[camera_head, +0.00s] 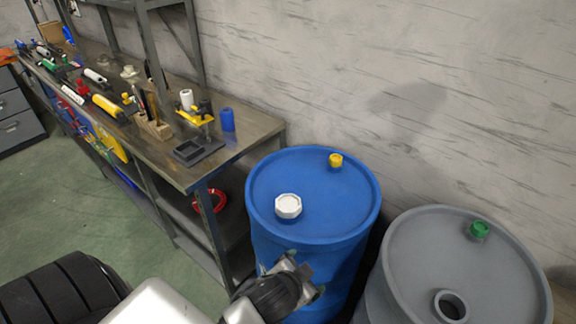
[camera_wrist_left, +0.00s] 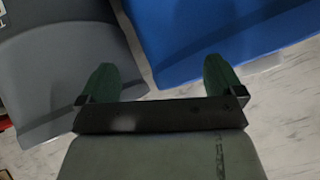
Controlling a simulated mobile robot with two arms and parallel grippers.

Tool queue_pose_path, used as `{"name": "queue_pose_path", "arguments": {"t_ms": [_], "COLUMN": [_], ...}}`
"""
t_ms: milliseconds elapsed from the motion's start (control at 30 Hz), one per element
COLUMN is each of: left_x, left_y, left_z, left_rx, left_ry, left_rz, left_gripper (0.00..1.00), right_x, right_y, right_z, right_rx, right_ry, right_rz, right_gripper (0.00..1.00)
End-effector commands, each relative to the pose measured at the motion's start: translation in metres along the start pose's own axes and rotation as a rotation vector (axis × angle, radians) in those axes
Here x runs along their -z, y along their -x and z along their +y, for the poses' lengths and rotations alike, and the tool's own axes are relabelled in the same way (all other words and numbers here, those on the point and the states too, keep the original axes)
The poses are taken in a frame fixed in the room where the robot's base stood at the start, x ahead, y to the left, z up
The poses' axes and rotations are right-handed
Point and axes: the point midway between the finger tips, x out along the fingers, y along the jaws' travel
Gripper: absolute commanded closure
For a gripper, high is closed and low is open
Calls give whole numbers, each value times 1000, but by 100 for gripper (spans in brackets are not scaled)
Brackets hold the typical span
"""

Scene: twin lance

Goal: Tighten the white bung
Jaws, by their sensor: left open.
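The white bung (camera_head: 288,206) is an octagonal cap on the near left part of the blue drum's top (camera_head: 320,190). It sits in the lid; I cannot tell how tight it is. My left gripper (camera_head: 296,270) is in front of the blue drum's near side, below the bung in the picture and apart from it. In the left wrist view its two green fingers (camera_wrist_left: 160,76) are spread with nothing between them. The blue drum's wall (camera_wrist_left: 215,30) fills the upper right there, and the bung is out of that view. My right gripper is not in view.
A yellow cap (camera_head: 336,160) sits at the blue drum's far side. A grey drum (camera_head: 420,250) stands to the right, with a green cap (camera_head: 479,230) and an open hole (camera_head: 451,306). A workbench (camera_head: 255,128) with tools stands left. A wall rises behind.

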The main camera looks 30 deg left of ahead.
Motion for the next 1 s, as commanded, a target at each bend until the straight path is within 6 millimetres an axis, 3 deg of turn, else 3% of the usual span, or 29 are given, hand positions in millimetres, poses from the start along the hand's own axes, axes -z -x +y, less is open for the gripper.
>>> {"name": "queue_pose_path", "arguments": {"t_ms": [33,100,233,333,433,567,667,767,833,1000], "left_x": [36,83,180,233,258,250,224,191,171,141], "left_y": [5,10,27,48,64,63,44,16,1,-10], "left_z": [-11,-21,-22,-4,22,45,37,-3,-45,-139], "left_rx": [40,93,175,179,128,-35,-234,-485,-667,-996], "left_ry": [-45,-128,-387,-656,-975,-1453,-1845,-2206,-2403,-2611], "left_rz": [114,290,719,1033,1288,1482,1481,1321,1131,672], "left_gripper": [4,4,4,4,4,4,4,4,4,4], "right_x": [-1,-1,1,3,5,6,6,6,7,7], "right_y": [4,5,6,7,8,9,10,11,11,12], "right_z": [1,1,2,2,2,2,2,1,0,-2], "right_rx": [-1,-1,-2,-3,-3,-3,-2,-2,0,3], "right_ry": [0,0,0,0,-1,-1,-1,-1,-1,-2], "right_rz": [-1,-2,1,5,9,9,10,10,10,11], "right_gripper": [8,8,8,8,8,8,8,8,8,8]}}
